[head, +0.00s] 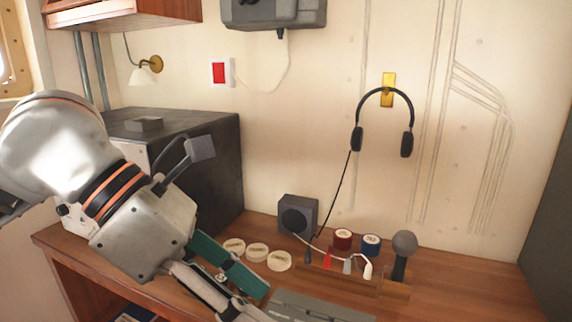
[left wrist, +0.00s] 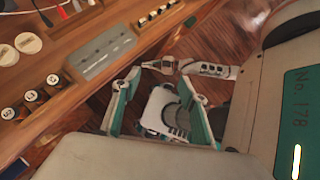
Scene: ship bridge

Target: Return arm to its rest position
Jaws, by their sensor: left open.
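My left arm comes in from the left in the head view and reaches down over the wooden desk. My left gripper (head: 243,297) points down to the right near the desk's front, and its lower part is cut off by the picture's bottom edge. In the left wrist view my left gripper (left wrist: 160,80) shows its two teal fingers spread apart with nothing held between them. Beyond them lie the floor and white and teal parts of my own body. A pale arm part of mine shows past the fingertips, but its jaws are too small to read.
The wooden desk (head: 455,292) holds a grey panel (head: 318,308), pale discs (head: 257,252), a small speaker (head: 298,215), a red spool (head: 343,238), a blue spool (head: 371,244) and a microphone (head: 404,246). A dark cabinet (head: 205,180) stands behind my arm. Headphones (head: 407,144) hang on the wall.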

